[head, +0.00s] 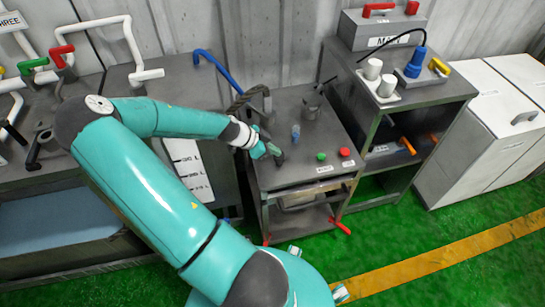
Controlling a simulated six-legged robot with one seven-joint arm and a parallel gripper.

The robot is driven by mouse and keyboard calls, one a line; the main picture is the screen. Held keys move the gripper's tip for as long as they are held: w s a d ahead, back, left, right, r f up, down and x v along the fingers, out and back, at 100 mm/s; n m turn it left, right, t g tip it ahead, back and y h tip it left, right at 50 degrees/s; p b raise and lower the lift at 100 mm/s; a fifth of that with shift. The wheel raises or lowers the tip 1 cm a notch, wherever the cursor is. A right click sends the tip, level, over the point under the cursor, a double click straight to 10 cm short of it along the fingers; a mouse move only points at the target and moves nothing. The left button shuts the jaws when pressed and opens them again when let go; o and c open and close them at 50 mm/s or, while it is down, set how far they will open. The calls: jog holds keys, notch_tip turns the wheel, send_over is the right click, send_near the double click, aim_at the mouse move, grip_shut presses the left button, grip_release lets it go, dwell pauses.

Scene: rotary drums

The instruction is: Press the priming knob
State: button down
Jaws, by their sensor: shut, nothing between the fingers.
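My gripper (275,151) is shut and empty, at the left part of a grey metal cabinet top (290,172). Its tip is close to a dark upright post on that top; I cannot tell whether they touch. A small blue knob (295,131) stands just right of and behind my gripper. A green button (321,156) and a red button (345,152) sit near the front right edge. The labels are too small to read, so I cannot tell which of these is the priming knob.
A grey pipe fitting (311,108) stands at the back of the top. A bent pipe (262,98) rises at the back left. Red handles (340,226) stick out below. A taller shelf (400,100) stands right, white cabinets (490,120) beyond. Green floor (420,235) is free in front.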

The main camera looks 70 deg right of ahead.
jog(key=v, duration=1)
jog(key=shift+r, duration=0.3)
